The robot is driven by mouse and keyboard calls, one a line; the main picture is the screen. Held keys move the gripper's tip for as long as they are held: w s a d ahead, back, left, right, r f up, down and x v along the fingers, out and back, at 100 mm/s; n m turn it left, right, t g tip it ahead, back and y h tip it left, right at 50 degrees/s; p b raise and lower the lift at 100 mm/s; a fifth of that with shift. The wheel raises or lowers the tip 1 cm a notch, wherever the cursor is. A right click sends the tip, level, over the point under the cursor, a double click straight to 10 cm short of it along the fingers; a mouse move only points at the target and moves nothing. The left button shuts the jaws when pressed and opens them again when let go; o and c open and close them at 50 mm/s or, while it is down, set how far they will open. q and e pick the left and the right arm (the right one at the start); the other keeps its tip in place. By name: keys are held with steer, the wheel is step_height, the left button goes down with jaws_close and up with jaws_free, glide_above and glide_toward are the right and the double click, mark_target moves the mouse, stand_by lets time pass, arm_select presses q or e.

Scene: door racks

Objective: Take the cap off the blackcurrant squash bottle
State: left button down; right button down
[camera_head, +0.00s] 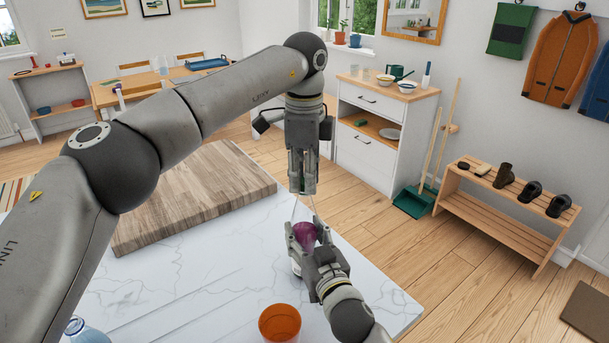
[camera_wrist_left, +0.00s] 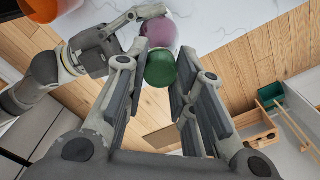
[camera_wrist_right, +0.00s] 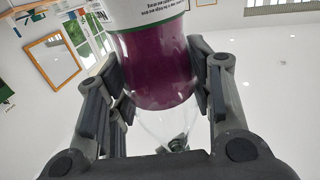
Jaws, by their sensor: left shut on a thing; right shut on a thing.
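The blackcurrant squash bottle (camera_head: 304,232) has purple liquid low in a clear body that narrows to its neck. It stands upright over the marble worktop. My right gripper (camera_head: 306,238) is shut around its body; the right wrist view shows the purple bottle (camera_wrist_right: 160,70) between the fingers, with part of its white label. My left gripper (camera_head: 302,188) points down from above at the bottle's top. In the left wrist view its fingers are shut on the green cap (camera_wrist_left: 160,70), in line with the bottle. I cannot tell whether the cap is seated or loose.
An orange cup (camera_head: 280,323) stands on the white marble worktop (camera_head: 190,290), near the right arm. A wooden board (camera_head: 190,195) lies to the left. A pale blue bottle (camera_head: 85,332) is at the lower left edge. The worktop's right edge is close to the bottle.

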arm_select(q)
steer(key=shift+r, duration=0.25)
stand_by(0.4)
steer(key=shift+r, duration=0.9)
arm_select(e)
steer(key=shift+r, duration=0.1)
arm_select(q)
step_height(320, 180, up, 3)
steer(key=shift+f, duration=0.1)
steer(key=shift+r, duration=0.65)
arm_select(e)
steer(key=c, duration=0.6)
jaws_free()
steer(key=v, duration=1.2)
